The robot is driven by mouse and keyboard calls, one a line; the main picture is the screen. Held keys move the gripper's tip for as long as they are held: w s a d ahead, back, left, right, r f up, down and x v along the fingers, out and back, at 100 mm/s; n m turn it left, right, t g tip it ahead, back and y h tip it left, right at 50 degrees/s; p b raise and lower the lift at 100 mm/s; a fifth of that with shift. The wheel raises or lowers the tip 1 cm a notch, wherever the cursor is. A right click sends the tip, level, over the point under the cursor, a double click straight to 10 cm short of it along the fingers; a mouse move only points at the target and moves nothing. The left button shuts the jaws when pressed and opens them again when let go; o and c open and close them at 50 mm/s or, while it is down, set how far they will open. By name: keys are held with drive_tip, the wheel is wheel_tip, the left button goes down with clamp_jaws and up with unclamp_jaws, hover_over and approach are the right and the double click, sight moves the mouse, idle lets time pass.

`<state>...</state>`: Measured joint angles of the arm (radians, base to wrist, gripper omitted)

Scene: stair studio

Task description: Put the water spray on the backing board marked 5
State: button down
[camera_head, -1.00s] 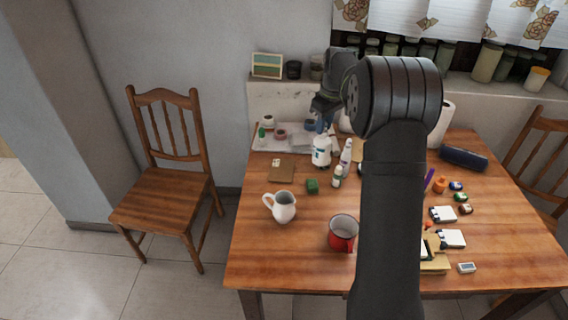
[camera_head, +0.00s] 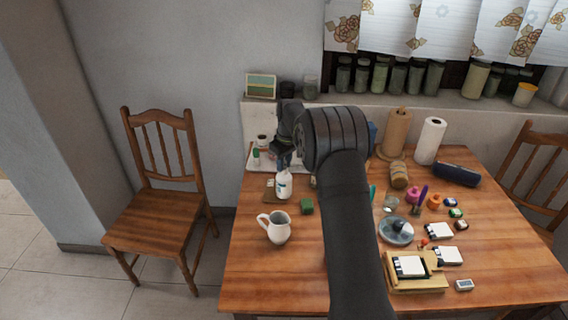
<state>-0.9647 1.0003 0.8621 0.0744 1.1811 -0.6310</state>
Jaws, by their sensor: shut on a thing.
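The water spray is a white bottle (camera_head: 284,186) with a blue top, upright in my gripper (camera_head: 284,160). My gripper is shut on its top; the fingers are small and partly hidden by my own wrist. A brown backing board (camera_head: 271,196) lies on the table behind the white jug. The bottle stands over the board's right part and covers some of it. I cannot tell whether its base touches the board. A pale label (camera_head: 270,183) shows at the board's left; its number is too small to read.
A white tray (camera_head: 257,163) with small items lies behind. My arm hides the table's middle. The table's front left is clear.

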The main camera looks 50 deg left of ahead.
drive_tip(key=shift+f, duration=0.2)
drive_tip(key=c, duration=1.2)
unclamp_jaws()
wheel_tip(320, 180, up, 12)
drive_tip(key=d, duration=0.1)
drive_tip(key=shift+d, duration=0.25)
drive_tip(key=f, duration=0.3)
drive_tip(key=a+f, duration=0.1)
drive_tip(key=f, duration=0.7)
drive_tip(key=shift+a+f, duration=0.2)
drive_tip(key=shift+a, duration=0.05)
drive_tip(key=shift+r, duration=1.75)
drive_tip(key=shift+f, duration=0.1)
